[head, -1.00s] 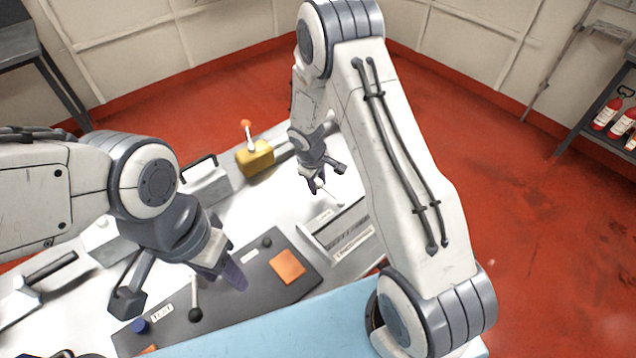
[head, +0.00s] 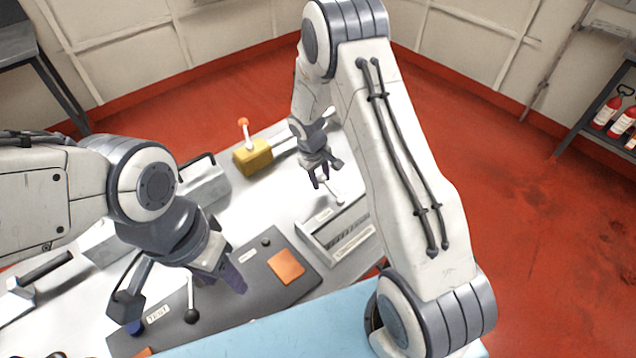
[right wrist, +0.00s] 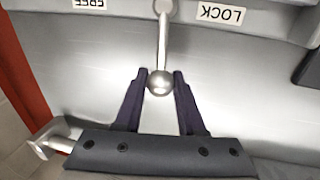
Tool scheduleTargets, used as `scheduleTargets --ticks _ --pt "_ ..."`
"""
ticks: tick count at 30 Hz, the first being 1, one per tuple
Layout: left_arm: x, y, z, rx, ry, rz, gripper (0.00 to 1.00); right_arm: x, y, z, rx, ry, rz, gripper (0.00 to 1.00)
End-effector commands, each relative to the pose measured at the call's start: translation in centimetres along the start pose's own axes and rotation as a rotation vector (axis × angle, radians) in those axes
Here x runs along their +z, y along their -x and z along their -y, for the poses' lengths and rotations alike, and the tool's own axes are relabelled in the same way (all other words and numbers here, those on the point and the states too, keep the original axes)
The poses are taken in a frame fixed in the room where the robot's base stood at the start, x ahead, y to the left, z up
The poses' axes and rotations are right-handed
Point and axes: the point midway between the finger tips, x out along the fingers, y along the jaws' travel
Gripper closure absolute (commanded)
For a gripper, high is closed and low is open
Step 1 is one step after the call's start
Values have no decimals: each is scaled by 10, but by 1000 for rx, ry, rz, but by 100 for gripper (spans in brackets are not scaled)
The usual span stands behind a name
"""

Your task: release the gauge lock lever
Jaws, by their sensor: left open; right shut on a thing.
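The gauge lock lever (right wrist: 163,40) is a thin metal rod with a shiny ball knob (right wrist: 159,82), seen in the right wrist view. It runs from a round pivot at the top edge, between a FREE label (right wrist: 88,4) and a LOCK label (right wrist: 220,14), both upside down. My right gripper (right wrist: 160,84) has its dark fingers on either side of the knob, shut on it. In the head view my right gripper (head: 322,181) is at the lever, beside the slotted grey gauge box (head: 350,242). My left gripper (head: 182,290) is open and empty above the dark mat.
The dark mat (head: 235,305) bears an orange square (head: 286,266) and a black-knobbed lever (head: 192,316). A yellow block (head: 253,157) with an orange-tipped lever stands at the back. A grey case (head: 205,187) with a handle stands left of it.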

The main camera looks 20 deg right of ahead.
Motion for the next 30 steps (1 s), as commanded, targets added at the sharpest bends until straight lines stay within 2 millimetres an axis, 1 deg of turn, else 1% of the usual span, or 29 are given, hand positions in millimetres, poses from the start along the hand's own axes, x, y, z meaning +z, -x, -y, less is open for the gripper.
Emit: scheduleTargets --ticks 1,3,12,24,30 --pt "0 -7 0 0 0 0 50 -2 -3 -4 2 -45 4 100" --pt "1 -11 1 0 0 0 50 -2 -4 -9 2 -109 17 100" --pt "2 -29 2 0 0 0 50 2 -8 -31 1 -391 72 100" --pt "2 -42 3 0 0 0 50 14 -11 -55 1 -746 142 100" --pt "2 -45 3 0 0 0 50 21 -12 -63 0 -882 168 100"
